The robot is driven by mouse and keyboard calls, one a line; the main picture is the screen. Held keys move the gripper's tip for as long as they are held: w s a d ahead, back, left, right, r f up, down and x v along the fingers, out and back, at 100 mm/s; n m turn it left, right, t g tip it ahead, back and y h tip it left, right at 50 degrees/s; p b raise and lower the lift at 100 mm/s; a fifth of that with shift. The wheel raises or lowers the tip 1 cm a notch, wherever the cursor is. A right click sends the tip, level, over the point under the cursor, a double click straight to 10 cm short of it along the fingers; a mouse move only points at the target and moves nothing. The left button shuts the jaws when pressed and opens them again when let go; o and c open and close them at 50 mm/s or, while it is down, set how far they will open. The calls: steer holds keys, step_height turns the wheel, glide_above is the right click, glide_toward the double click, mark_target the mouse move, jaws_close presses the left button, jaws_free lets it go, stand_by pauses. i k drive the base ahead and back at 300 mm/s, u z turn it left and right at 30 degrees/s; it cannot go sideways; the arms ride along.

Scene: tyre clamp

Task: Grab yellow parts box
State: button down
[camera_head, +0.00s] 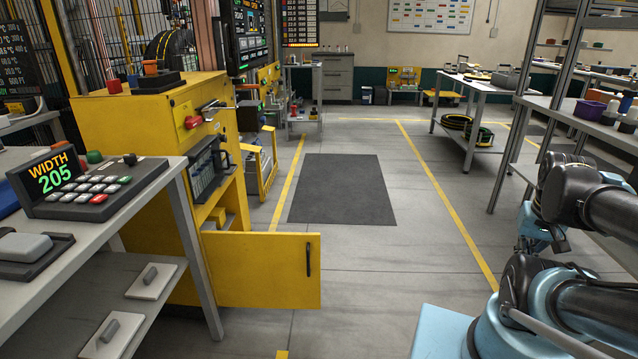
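Several yellow things could be the parts box, and I cannot tell which one it is. A small yellow object (217,216) sits low inside the open yellow cabinet, partly hidden by the cabinet's door. A yellow open-framed unit (263,170) stands on the floor just behind the cabinet. A low yellow item (441,97) is far off by the back wall.
The yellow cabinet (140,125) has its door (262,270) swung open, jutting into the aisle. A grey bench with a keypad (95,185) stands at left. Shelving (520,130) and a table (482,86) stand at right. The floor around the dark mat (342,190) is clear.

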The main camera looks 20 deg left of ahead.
mark_target(217, 214)
steer(key=i, duration=3.5)
steer(key=u, duration=3.7)
